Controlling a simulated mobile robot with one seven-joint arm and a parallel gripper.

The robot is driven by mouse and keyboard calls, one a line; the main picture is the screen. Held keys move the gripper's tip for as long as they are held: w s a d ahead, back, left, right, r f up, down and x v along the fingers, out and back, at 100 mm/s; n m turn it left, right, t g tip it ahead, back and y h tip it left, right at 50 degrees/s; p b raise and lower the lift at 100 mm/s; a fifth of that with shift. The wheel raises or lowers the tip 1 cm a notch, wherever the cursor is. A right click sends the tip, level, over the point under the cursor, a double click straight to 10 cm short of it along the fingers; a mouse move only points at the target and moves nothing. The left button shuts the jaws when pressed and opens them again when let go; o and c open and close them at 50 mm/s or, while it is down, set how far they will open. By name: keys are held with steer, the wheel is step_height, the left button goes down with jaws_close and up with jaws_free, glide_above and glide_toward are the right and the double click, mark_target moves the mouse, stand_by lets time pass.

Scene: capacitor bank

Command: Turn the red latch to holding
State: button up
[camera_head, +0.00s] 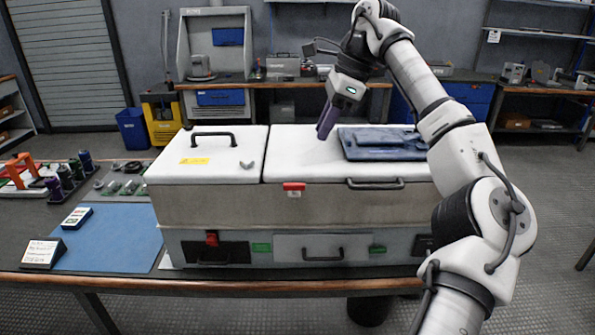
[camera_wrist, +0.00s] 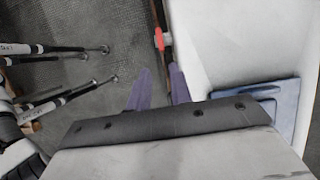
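A flat red piece (camera_head: 293,186) sits at the front upper edge of the white box (camera_head: 220,205), just left of the right lid's handle, with a small label below it. A second red part (camera_head: 212,239) sits on the black panel at the box's lower left front. I cannot tell for certain which is the latch. A red piece also shows at the box edge in the wrist view (camera_wrist: 160,40), beyond my fingertips. My gripper (camera_head: 325,122) hangs above the right lid, empty. In the wrist view its purple fingers (camera_wrist: 160,86) stand apart, not touching the red piece.
A blue flat item (camera_head: 385,143) lies on the right lid (camera_head: 300,150). A blue mat (camera_head: 115,238) with small items lies left of the box. In the wrist view several rods (camera_wrist: 60,97) with metal tips show at left.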

mark_target(295, 184)
steer(key=p+x, duration=0.1)
steer(key=x, duration=1.2)
steer(key=shift+a+f, duration=0.1)
steer(key=shift+a, duration=0.1)
jaws_close()
